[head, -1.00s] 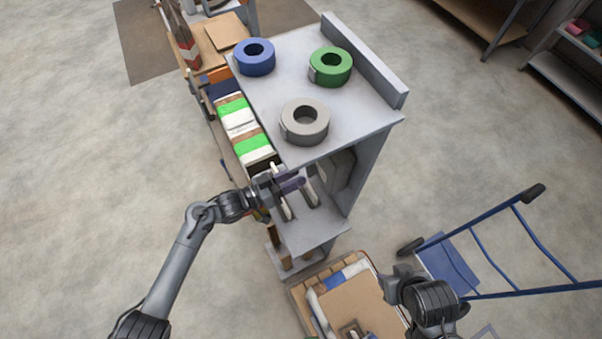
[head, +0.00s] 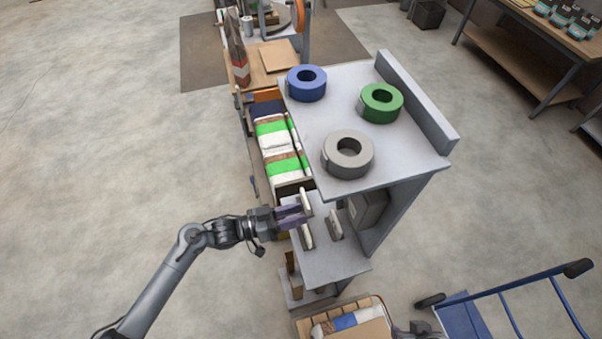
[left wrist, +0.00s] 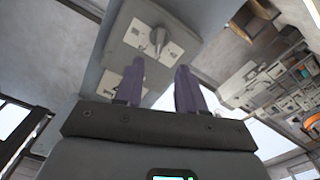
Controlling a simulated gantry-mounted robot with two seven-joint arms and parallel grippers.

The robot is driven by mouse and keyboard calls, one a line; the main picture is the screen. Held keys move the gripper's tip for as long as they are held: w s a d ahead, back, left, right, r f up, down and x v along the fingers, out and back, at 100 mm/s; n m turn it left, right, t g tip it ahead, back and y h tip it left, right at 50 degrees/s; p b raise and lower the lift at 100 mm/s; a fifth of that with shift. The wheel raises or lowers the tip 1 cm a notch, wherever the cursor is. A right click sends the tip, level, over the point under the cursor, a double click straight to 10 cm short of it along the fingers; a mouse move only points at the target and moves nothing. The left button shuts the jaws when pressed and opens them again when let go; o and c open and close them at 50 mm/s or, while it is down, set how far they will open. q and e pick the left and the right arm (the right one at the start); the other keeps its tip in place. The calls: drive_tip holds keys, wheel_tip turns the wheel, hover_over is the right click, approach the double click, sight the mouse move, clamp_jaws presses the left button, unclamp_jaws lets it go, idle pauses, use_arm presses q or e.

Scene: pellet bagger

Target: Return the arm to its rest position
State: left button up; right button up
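My left arm comes in from the left in the head view. Its gripper (head: 292,217) has purple fingers and is at the left side of the stand's lower shelf (head: 335,262), by the upright white pieces (head: 307,236). I cannot tell whether it touches them. In the left wrist view the two fingers of this gripper (left wrist: 160,72) are apart with nothing held between them. A dark part of my right arm shows at the bottom edge of the head view; its fingers cannot be made out.
The stand's top (head: 320,115) holds a blue roll (head: 307,92), a green roll (head: 395,108) and a grey roll (head: 363,168). Bags with green bands (head: 275,127) lie left of it. A blue hand truck (head: 508,295) stands at lower right. Floor at left is clear.

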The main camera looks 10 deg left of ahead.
use_arm(q)
drive_tip(key=shift+f, duration=0.1)
drive_tip(key=s+d+n+t+y+p, duration=0.1)
drive_tip(key=s+d+n+y+p, duration=0.2)
drive_tip(key=s, duration=0.8)
drive_tip(key=s+a+r+n+g+y+p, duration=0.1)
drive_tip(key=s+a+r+g+y, duration=0.1)
drive_tip(key=s+a+y, duration=0.3)
drive_tip(key=s+a+r+n+g+y+p, duration=0.2)
drive_tip(key=s+a+y, duration=0.4)
drive_tip(key=a, duration=0.4)
drive_tip(key=shift+s+a+r+g+y+p, duration=0.15)
drive_tip(key=shift+s+r+g+y+p, duration=0.15)
drive_tip(key=shift+r+g+y, duration=0.55)
